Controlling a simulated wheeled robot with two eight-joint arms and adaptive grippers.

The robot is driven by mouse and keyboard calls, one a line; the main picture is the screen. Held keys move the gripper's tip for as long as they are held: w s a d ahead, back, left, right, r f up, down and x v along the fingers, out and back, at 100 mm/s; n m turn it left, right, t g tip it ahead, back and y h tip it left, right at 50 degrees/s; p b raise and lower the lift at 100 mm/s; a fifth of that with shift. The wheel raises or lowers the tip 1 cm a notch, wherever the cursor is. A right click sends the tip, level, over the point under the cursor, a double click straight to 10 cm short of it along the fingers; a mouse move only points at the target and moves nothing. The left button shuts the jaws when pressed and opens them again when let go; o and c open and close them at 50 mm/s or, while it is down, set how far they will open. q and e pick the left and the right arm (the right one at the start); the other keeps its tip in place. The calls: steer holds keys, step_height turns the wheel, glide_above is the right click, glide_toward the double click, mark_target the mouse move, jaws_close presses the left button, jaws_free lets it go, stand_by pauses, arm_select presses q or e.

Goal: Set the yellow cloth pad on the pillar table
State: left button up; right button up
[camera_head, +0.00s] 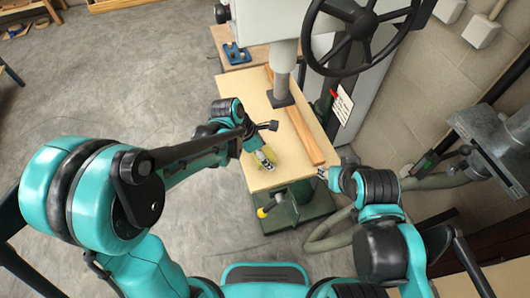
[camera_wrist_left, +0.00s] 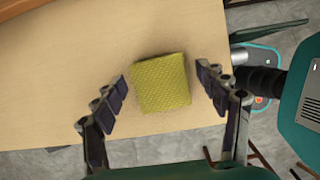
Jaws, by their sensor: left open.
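The yellow cloth pad (camera_wrist_left: 161,83) lies flat on the pale wooden top of the pillar table (camera_wrist_left: 60,85), near its edge, in the left wrist view. The left gripper is open, with one finger to each side of the pad in the wrist view and gaps between. My right gripper (camera_head: 324,173) is by the table's front right corner; its fingers are too small to read.
A wooden bar (camera_head: 303,134) lies along the right of the pillar table (camera_head: 260,103). A grey column (camera_head: 284,70) stands on the tabletop, with a black handwheel (camera_head: 362,27) above. A blue tool (camera_head: 236,53) sits behind. Open concrete floor (camera_head: 120,90) lies to the left.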

arm_select(q)
steer(key=shift+r, duration=0.25)
steer(key=p+v, duration=0.3)
steer(key=v, duration=0.9)
steer(key=s+a+r+m+t+y, duration=0.1)
steer(key=s+a+m, duration=0.4)
steer(key=m, duration=0.5)
steer(key=s+a+r+m+t+y, duration=0.1)
steer(key=s+a+m+t+y, duration=0.2)
steer(key=s+a+m, duration=0.3)
steer(key=a+m+t, duration=0.1)
steer(key=a+m, duration=0.1)
steer(key=m, duration=0.3)
steer(key=shift+m+t, duration=0.3)
steer(key=shift+t, duration=0.1)
steer(key=shift+w, duration=0.1)
step_height(320, 180, down, 12)
steer(key=b, duration=1.1)
steer(key=shift+r, duration=0.25)
